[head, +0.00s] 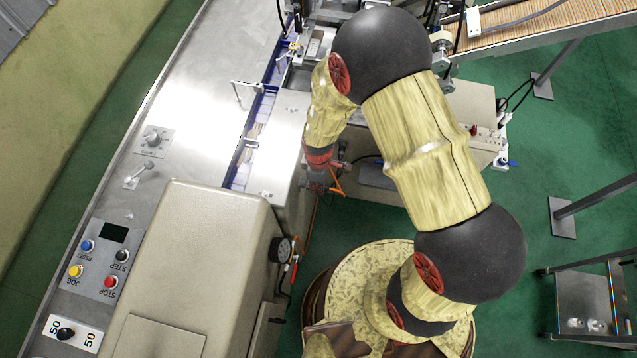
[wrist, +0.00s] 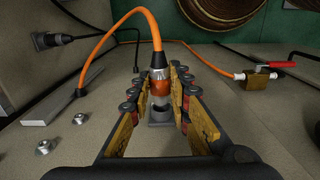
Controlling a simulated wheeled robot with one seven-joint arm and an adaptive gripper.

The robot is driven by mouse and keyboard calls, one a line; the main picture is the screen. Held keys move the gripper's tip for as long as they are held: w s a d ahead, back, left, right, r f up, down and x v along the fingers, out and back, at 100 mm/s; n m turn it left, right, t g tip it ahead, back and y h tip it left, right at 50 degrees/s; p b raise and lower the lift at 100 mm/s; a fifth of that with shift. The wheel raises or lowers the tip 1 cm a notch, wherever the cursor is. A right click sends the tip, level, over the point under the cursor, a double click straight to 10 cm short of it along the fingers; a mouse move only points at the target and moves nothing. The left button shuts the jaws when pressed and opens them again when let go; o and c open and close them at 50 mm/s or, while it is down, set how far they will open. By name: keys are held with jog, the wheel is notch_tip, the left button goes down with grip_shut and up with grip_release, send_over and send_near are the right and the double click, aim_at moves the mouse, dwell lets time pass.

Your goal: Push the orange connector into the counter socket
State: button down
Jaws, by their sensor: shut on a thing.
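In the wrist view my gripper (wrist: 162,98) is shut on the orange connector (wrist: 160,87), which sits between the two fingers. The connector has a metal collar at its top, and an orange cable (wrist: 130,14) arches from it to the left. The grey counter socket (wrist: 160,137) is just beyond the connector's dark lower end, between the fingertips. I cannot tell whether the connector's end has entered it. In the head view my gripper (head: 322,184) is small beside the machine's side, with a bit of orange cable (head: 337,184) showing. The socket is hidden there.
In the wrist view a black plug (wrist: 52,40) with a black cable is at the upper left. Nuts (wrist: 80,118) are at the left. A brass valve with a red handle (wrist: 268,72) is at the right.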

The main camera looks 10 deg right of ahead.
jog(key=shift+w+a, duration=0.25)
jog(key=shift+a, duration=0.3)
jog(key=c, duration=1.6)
grip_release()
jog(key=shift+r, duration=0.1)
notch_tip(320, 180, up, 12)
jog(key=shift+f, duration=0.1)
jog(key=shift+c, duration=0.2)
